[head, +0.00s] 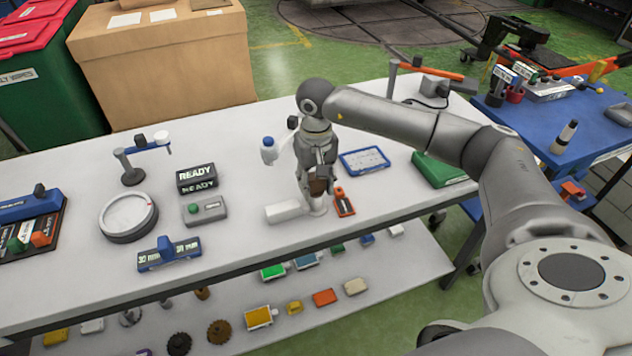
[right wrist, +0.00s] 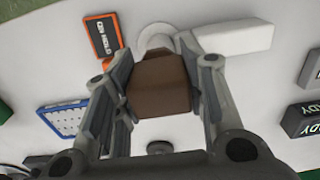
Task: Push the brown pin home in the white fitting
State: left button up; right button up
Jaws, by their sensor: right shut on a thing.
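The brown pin (right wrist: 160,85) is held between the fingers of my right gripper (right wrist: 160,95) in the right wrist view. In the head view my right gripper (head: 318,180) points down over the table with a small part of the brown pin (head: 317,187) showing. The white fitting (head: 290,210) lies flat on the table just under the gripper. In the right wrist view the white fitting (right wrist: 232,39) shows as a white block beside a round part behind the pin. The pin's lower end is hidden, so how deep it sits cannot be told. My left gripper is not seen.
An orange and black item (head: 344,202) lies close to the right of the fitting. A blue-edged tray (head: 364,160) is behind it. A grey button box (head: 204,209) and READY sign (head: 197,178) stand to the left. The table front before the fitting is clear.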

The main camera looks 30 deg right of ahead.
jog(key=shift+f, duration=0.2)
jog(key=o, duration=1.3)
notch_tip(320, 180, up, 12)
